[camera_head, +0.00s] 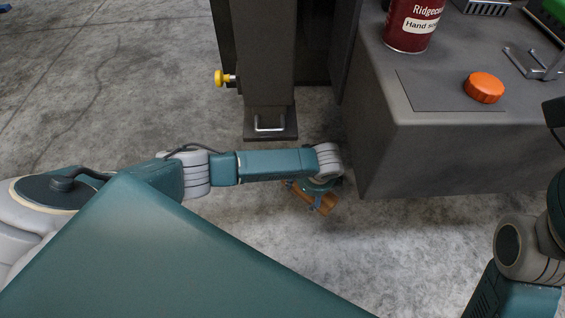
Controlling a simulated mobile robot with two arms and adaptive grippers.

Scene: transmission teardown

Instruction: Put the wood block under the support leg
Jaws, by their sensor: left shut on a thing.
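The support leg (268,75) is a dark upright post at the top centre. It has a flat foot plate (283,131) with a metal handle, low over the concrete floor. My left gripper (317,199) points down near the floor, below and to the right of the foot plate in the picture. It is shut on the wood block (327,204), a small orange-brown piece partly hidden by the gripper and wrist. The block is apart from the foot plate. I cannot tell whether it touches the floor. My right arm shows at the right edge; its gripper is not in view.
A grey bench (430,150) stands close on the right of the leg, with an orange cap (484,88), a red can (413,22) and a metal bracket (537,62) on top. A yellow knob (220,78) sticks out left of the leg. The concrete floor (120,90) at left is clear.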

